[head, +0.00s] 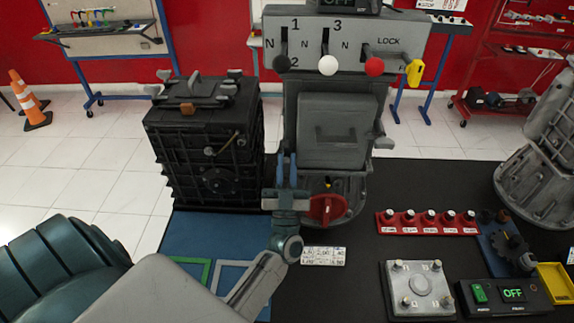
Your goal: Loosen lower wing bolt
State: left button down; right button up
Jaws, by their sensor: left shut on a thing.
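A grey gearbox-like unit (337,107) with a lever panel on top stands at the back middle of the bench. My left gripper (286,164) reaches up to its lower left edge, with its two blue fingers upright and close together. It is shut on a small part there, which fits the lower wing bolt; the fingers hide nearly all of it. A grey wing-shaped knob (383,143) shows at the unit's right side. My right gripper is not in view.
A black ribbed engine block (205,150) stands close on the left.

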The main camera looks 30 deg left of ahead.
pick_arm(q)
jog(key=c, duration=1.7)
grip_release()
jog(key=shift+r, duration=0.15)
jog(key=b+v, duration=0.5)
jog(key=v, duration=0.5)
jog(key=shift+s+d+f, duration=0.15)
jog(key=shift+f, duration=0.2)
jog(key=shift+f, duration=0.1)
